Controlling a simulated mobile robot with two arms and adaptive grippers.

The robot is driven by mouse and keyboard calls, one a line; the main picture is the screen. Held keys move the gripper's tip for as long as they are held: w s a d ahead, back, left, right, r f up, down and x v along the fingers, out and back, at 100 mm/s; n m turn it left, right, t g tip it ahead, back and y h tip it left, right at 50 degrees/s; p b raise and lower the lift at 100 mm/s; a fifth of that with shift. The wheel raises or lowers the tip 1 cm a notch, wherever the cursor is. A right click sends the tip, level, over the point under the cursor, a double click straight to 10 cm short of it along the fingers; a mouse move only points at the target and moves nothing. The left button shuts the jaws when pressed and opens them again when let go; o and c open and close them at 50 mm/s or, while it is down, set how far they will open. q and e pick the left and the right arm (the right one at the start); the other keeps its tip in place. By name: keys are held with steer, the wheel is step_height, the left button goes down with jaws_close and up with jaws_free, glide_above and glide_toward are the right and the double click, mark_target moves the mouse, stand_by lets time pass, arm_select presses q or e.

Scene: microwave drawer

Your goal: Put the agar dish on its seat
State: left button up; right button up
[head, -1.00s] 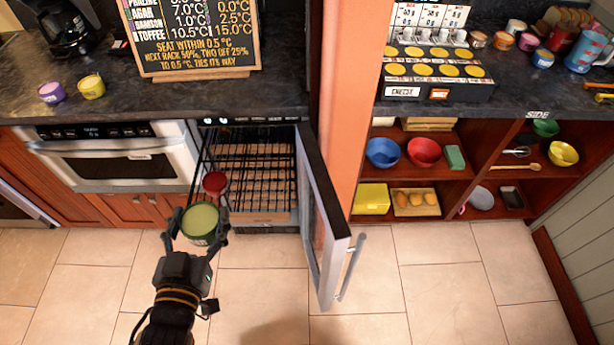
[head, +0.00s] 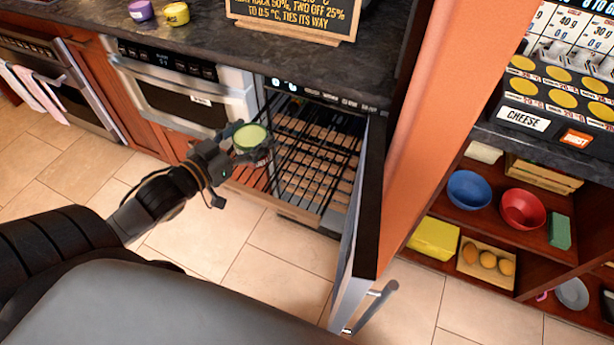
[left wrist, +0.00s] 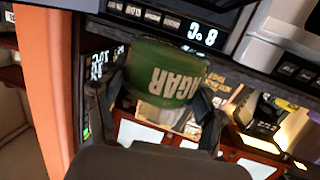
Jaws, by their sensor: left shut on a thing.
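My left gripper (head: 246,150) is shut on the green agar dish (head: 252,136), at the left front of the open cooler in the head view. The dish has a pale green top there. In the left wrist view the dish (left wrist: 165,85) shows its AGAR label between the two fingers (left wrist: 160,105). The cooler's wire rack (head: 315,160) has rows of brown slats under it. I cannot tell which place on the rack is the agar seat. Something dark red shows just under the dish, mostly hidden. My right gripper is not in view.
The cooler door (head: 365,215) stands open on the right, beside the orange post (head: 440,130). A chalkboard (head: 295,15), purple cup (head: 141,10) and yellow cup (head: 176,13) stand on the counter above. An oven (head: 185,95) is left of the cooler. The tiled floor in front is clear.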

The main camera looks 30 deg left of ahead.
arm_select(q)
steer(key=w+d+f, duration=0.2)
steer(key=d, duration=0.1)
steer(key=w+d+f, duration=0.2)
steer(key=d+f, duration=0.1)
steer(key=w+d+f, duration=0.2)
steer(key=d, duration=0.1)
steer(key=shift+d+f+b, duration=0.2)
steer(key=shift+f+b, duration=0.1)
steer(key=shift+f, duration=0.05)
steer(key=f, duration=0.2)
steer(key=d+f, duration=0.1)
steer(key=shift+w+f, duration=0.25)
steer(key=shift+f, duration=0.4)
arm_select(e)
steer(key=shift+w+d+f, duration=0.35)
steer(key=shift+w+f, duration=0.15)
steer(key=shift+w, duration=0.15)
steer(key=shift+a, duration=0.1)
arm_select(q)
steer(key=shift+f, duration=0.1)
steer(key=o, duration=1.4)
steer(key=shift+c, duration=0.2)
